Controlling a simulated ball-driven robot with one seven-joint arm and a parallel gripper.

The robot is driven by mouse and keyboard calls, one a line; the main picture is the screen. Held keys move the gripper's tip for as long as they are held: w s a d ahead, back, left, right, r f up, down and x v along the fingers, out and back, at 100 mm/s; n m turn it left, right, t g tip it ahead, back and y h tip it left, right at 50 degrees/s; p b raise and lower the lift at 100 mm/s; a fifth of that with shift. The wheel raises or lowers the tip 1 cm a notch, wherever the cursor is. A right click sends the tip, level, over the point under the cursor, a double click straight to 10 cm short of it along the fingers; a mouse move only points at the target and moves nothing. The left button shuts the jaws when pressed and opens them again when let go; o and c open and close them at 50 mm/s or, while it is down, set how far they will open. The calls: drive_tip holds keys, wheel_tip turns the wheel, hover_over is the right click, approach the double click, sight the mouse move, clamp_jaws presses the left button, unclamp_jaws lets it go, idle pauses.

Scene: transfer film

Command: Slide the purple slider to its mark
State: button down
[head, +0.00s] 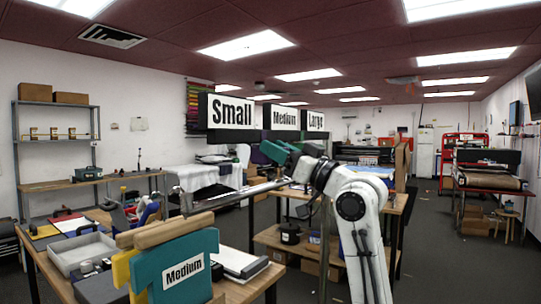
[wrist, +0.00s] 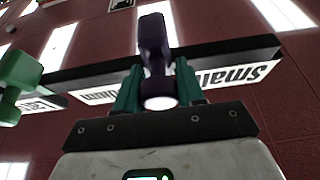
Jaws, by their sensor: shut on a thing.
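The purple slider (wrist: 153,45) stands upright across the dark rail (wrist: 245,50) in the wrist view, its near end pale. My gripper (wrist: 158,85) has its two teal fingers closed on either side of it. White signs hang along the rail: "Small" (wrist: 235,75) to the right of the slider and "Medium" (wrist: 92,93) to its left. A green slider (wrist: 20,70) sits farther left. In the head view the signs read Small (head: 231,111), Medium (head: 286,118) and Large (head: 316,121). My arm largely hides the purple slider there, and I cannot identify its mark.
A wooden table (head: 268,235) stands behind my arm. A shelf unit (head: 57,122) is at the left.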

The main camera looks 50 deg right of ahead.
drive_tip(key=c, duration=0.8)
unclamp_jaws()
drive_tip(key=shift+s+f, duration=0.1)
drive_tip(key=b+v, duration=0.3)
drive_tip(key=v, duration=0.7)
drive_tip(key=shift+s+f, duration=0.1)
drive_tip(key=shift+s, duration=0.1)
